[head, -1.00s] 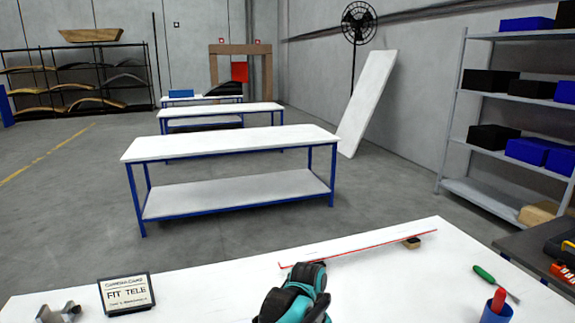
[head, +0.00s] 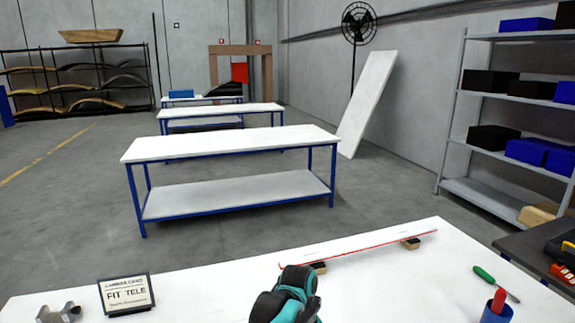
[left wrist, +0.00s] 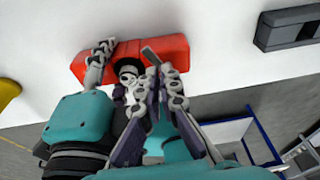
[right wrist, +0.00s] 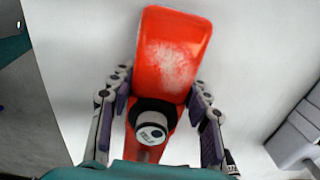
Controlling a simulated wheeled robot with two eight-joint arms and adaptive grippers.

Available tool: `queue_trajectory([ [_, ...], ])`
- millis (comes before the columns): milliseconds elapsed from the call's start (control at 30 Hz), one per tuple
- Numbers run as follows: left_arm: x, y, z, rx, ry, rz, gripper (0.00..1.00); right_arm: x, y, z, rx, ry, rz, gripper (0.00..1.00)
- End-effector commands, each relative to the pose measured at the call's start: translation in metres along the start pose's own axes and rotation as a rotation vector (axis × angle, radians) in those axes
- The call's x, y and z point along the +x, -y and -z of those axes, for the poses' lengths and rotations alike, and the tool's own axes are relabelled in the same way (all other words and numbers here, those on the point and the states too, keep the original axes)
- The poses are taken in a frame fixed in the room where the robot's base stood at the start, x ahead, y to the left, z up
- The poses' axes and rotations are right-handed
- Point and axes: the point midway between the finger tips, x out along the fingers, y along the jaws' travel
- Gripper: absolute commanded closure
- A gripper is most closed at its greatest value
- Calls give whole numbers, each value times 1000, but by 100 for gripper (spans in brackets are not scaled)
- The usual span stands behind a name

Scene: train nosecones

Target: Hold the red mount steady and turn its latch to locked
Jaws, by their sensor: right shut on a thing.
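The red mount (right wrist: 172,60) lies on a white surface in the right wrist view, and in the left wrist view (left wrist: 160,55). A black collar with a pale round face (right wrist: 152,128) sits on its near part; whether this is the latch, and how it is turned, I cannot tell. My right gripper (right wrist: 158,105) has a finger on each side of the mount and is shut on it. My left gripper (left wrist: 154,72) is close beside the mount and collar, its fingers near together; contact is unclear. In the head view the mount is not visible; a teal arm part of mine (head: 285,300) shows.
On the white table are a thin red-edged strip (head: 370,245) on small blocks, a sign (head: 125,293), a grey metal part (head: 68,311), a green-handled tool (head: 484,275) and a blue cup (head: 497,311). A dark grey block (left wrist: 288,27) lies right of the mount.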

Motion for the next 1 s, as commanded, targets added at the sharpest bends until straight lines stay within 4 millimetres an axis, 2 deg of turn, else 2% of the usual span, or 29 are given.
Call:
queue_trajectory([
  [333, 0, -1, 1, 2, -4, -3, 100, 0, 1, 1, -2, -2, 3, 87],
  [633, -3, -3, -6, 2, -3, -1, 100, 0, 1, 1, -1, -2, 2, 87],
  [1000, -44, -3, 4, 1, -2, -1, 100, 0, 0, 0, -1, -1, 1, 87],
])
